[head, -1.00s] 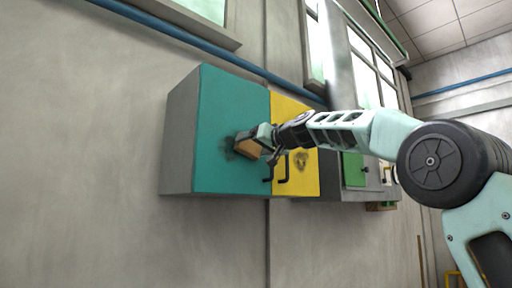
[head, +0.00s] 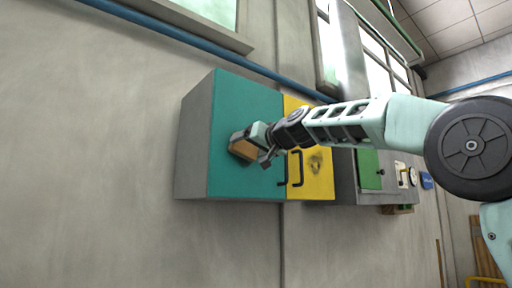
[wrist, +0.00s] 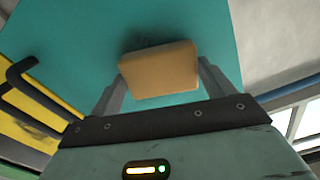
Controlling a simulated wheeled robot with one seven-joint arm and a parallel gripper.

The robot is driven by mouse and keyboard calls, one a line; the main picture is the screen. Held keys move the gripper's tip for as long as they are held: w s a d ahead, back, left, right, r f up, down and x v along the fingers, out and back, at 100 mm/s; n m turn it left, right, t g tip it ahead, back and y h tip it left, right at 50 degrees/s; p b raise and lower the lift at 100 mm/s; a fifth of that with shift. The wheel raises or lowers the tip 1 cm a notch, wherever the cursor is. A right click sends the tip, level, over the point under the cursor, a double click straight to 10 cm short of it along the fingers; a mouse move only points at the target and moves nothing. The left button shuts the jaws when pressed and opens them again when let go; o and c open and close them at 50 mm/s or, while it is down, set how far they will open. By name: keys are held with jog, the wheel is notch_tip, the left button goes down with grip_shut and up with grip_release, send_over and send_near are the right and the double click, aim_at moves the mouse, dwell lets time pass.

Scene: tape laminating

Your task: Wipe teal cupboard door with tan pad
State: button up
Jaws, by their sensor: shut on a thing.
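The teal cupboard door (head: 245,105) is the left door of a grey wall cabinet. It fills much of the wrist view (wrist: 75,32). My gripper (head: 246,143) is shut on the tan pad (head: 243,150) and holds it at the middle of the teal door. In the wrist view the pad (wrist: 158,72) sits between the two fingers. A dark smudge (wrist: 143,38) shows on the door just beyond the pad; in the head view the gripper and pad cover most of that area. I cannot tell for sure whether the pad touches the door.
A yellow door (head: 318,180) with a dark mark adjoins on the right. Black handles (head: 296,169) stick out near the seam, close to my gripper. Grey boxes with a green panel (head: 369,170) stand further right. A blue pipe (head: 200,45) runs above. The wall below is clear.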

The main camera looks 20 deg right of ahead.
aim_at(236, 144)
jog(key=shift+s+a+p, duration=0.3)
jog(key=shift+a+p, duration=0.15)
jog(key=shift+a, duration=0.5)
jog(key=shift+s+a+p, duration=0.25)
jog(key=shift+a+p, duration=0.15)
jog(key=shift+a, duration=0.55)
jog(key=shift+w+d+r+b, duration=0.2)
jog(key=shift+d+r, duration=0.1)
jog(key=shift+d, duration=0.35)
jog(key=shift+w+d+r+b, duration=0.2)
jog(key=shift+d+r, duration=0.1)
jog(key=shift+d, duration=0.4)
jog(key=shift+w+d+r+b, duration=0.2)
jog(key=shift+d+r, duration=0.1)
jog(key=shift+d, duration=0.35)
jog(key=w+d+b, duration=0.1)
jog(key=w+d, duration=0.1)
jog(key=d, duration=0.5)
